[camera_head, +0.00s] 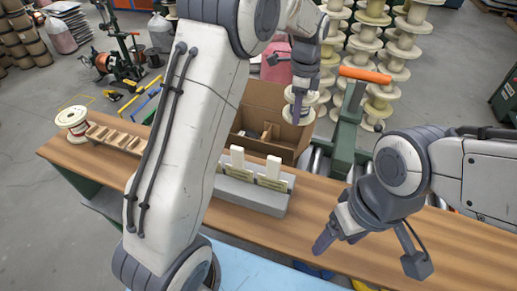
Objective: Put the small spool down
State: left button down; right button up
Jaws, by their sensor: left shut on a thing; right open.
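The small spool (309,99), with pale flanges, is held in the fingers of my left gripper (298,104), near the top right of the cardboard box (228,142). The gripper points down and its fingers partly cover the spool. I cannot tell how high the spool is above the box. The box is open, with cardboard dividers inside, and stands at the far edge of the wooden table. My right gripper (335,238) is open and empty over the right part of the table, its dark purple fingers pointing down and left.
A white and red spool (72,120) stands at the table's (318,205) left end beside a notched wooden rack (119,139). A grey holder (250,193) with two upright white pieces stands in front of the box. A green machine with an orange bar (365,75) is right of it. Stacked spools (400,50) stand behind.

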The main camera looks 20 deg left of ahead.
notch_tip(320, 180, up, 6)
jog(key=p, duration=0.4)
pick_arm(q)
jog(key=w+a+f+n+b, duration=0.1)
jog(key=w+f+b, duration=0.1)
jog(key=f, duration=0.6)
jog(key=w+a+f+n+b, duration=0.1)
jog(key=w+a+f+b, duration=0.1)
jog(key=f, duration=0.6)
jog(key=w+a+f+n+b, duration=0.1)
jog(key=w+f+n+b, duration=0.1)
jog(key=f, duration=0.5)
jog(key=shift+a+f+b, duration=0.2)
jog(key=shift+f+b, duration=0.2)
jog(key=shift+b, duration=0.2)
pick_arm(e)
notch_tip(320, 180, down, 8)
jog(key=shift+a+r, duration=0.15)
pick_arm(q)
jog(key=shift+f+b, duration=1.45)
jog(key=shift+f, duration=1.3)
pick_arm(e)
jog(key=shift+f, duration=1.5)
pick_arm(q)
jog(key=shift+f, duration=0.1)
